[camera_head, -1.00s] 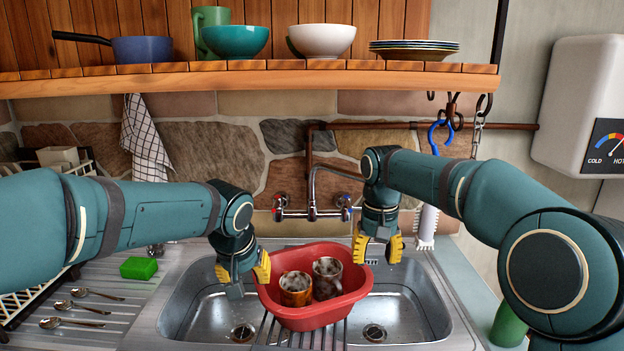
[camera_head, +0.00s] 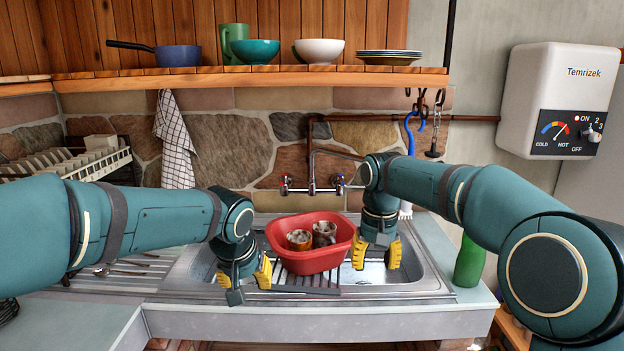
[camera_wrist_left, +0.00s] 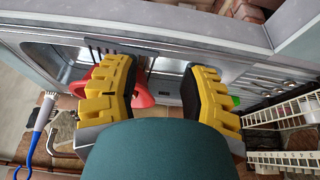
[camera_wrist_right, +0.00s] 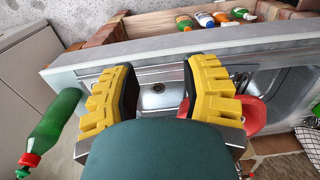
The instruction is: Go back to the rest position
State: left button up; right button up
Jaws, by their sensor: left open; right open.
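My left gripper (camera_head: 245,277) hangs open and empty over the sink's front edge, left of the red basin (camera_head: 322,262). It also shows open in the left wrist view (camera_wrist_left: 160,92), with part of the basin beyond one finger. My right gripper (camera_head: 376,256) hangs open and empty just right of the basin. In the right wrist view it is open (camera_wrist_right: 166,90) above a sink bowl with a drain.
A green bottle (camera_head: 469,262) stands on the right counter, near my right arm. A shelf (camera_head: 300,78) with crockery spans the back wall. A dish rack (camera_head: 100,163) stands at the left. A water heater (camera_head: 550,95) hangs at the right. Spoons lie on the drainboard.

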pick_arm(q)
jog(key=s+d+f+g+h, duration=0.1)
jog(key=s+f, duration=0.2)
jog(key=f, duration=0.9)
jog(key=s+d+f+g+h, duration=0.1)
jog(key=s+f, duration=0.2)
jog(key=f, duration=0.8)
pick_arm(e)
jog(key=s+a+f+y, duration=0.1)
jog(key=s+f, duration=0.2)
jog(key=f, duration=1)
jog(key=s+a+f+y, duration=0.2)
jog(key=s+f, duration=0.1)
jog(key=f, duration=1)
pick_arm(q)
jog(key=s+f+n+g+h, duration=0.1)
jog(key=s+f, duration=1.3)
jog(key=shift+s+d+f+n+h, duration=0.15)
jog(key=shift+s+d+n+h, duration=0.15)
jog(key=shift+s+n, duration=0.1)
pick_arm(e)
jog(key=s+f, duration=0.6)
jog(key=s, duration=0.3)
jog(key=s+f+m+t, duration=0.1)
jog(key=s+f, duration=0.5)
jog(key=s, duration=0.4)
jog(key=shift+s+m+y, duration=0.25)
jog(key=shift+m+y, duration=0.05)
jog(key=shift+d, duration=0.1)
